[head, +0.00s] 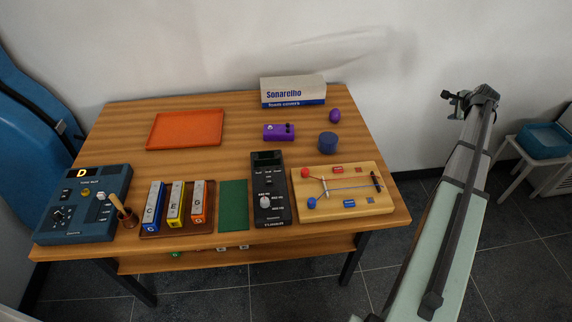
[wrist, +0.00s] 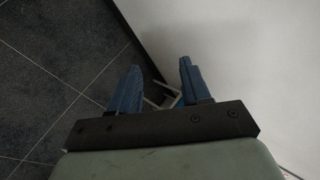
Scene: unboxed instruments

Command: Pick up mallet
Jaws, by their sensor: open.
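The mallet (head: 129,217), with a light wooden handle and a darker head, is at the table's front left in the head view. It sits between the dark blue device and the coloured chime bars, and its handle leans up toward the device; I cannot tell whether they touch. My gripper (head: 453,99) is far off to the right, beyond the table's right edge and above the floor. In the wrist view my gripper (wrist: 157,80) shows two blue fingers spread apart with nothing between them. The mallet is not in the wrist view.
The wooden table (head: 215,165) holds the blue device (head: 85,218), chime bars (head: 176,204), green mat (head: 233,206), black tuner (head: 270,200), wooden string board (head: 340,207), orange tray (head: 186,129), purple box (head: 278,132), blue cylinder (head: 328,142) and Sonarelho carton (head: 293,91). A stool (head: 525,154) stands right.

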